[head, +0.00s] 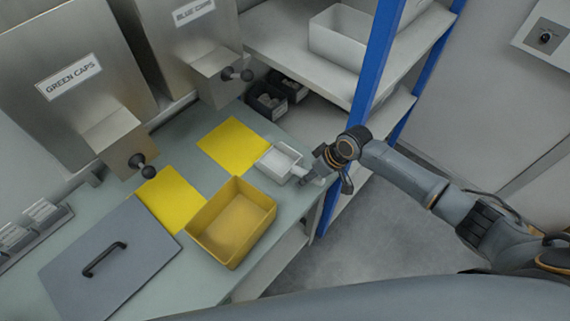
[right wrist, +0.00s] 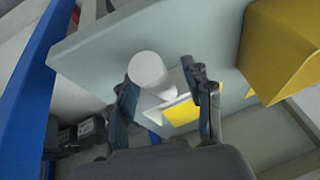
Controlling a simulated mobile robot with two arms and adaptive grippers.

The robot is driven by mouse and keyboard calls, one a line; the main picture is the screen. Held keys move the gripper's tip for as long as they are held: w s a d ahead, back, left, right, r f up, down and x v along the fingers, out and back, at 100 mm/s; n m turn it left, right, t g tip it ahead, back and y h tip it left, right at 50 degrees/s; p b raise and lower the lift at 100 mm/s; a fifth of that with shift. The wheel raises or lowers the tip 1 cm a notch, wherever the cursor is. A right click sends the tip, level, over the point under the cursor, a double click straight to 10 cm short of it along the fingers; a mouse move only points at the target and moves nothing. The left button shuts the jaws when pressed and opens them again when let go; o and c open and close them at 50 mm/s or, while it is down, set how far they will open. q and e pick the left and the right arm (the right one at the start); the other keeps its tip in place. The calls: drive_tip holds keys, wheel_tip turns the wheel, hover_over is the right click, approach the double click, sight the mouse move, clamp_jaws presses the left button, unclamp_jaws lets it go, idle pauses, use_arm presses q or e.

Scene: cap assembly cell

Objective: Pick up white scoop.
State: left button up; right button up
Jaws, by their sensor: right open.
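The white scoop (head: 278,162) lies on the bench beside the yellow bin, its handle pointing right towards my right gripper. My right gripper (head: 309,177) is at the bench's right edge, at the handle end. In the right wrist view, the scoop's round white handle (right wrist: 149,70) shows between the two spread fingers of my right gripper (right wrist: 162,80). The jaws are open, with a gap visible on the right side of the handle; contact on the left side is unclear. The scoop's far part is partly hidden behind the gripper there. My left gripper is not in view.
A yellow bin (head: 205,211) stands close to the scoop; it also shows in the right wrist view (right wrist: 283,45). A blue rack post (head: 374,60) rises behind my right arm.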

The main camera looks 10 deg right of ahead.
drive_tip(key=shift+f, duration=0.2)
clamp_jaws()
drive_tip(key=shift+r, duration=0.1)
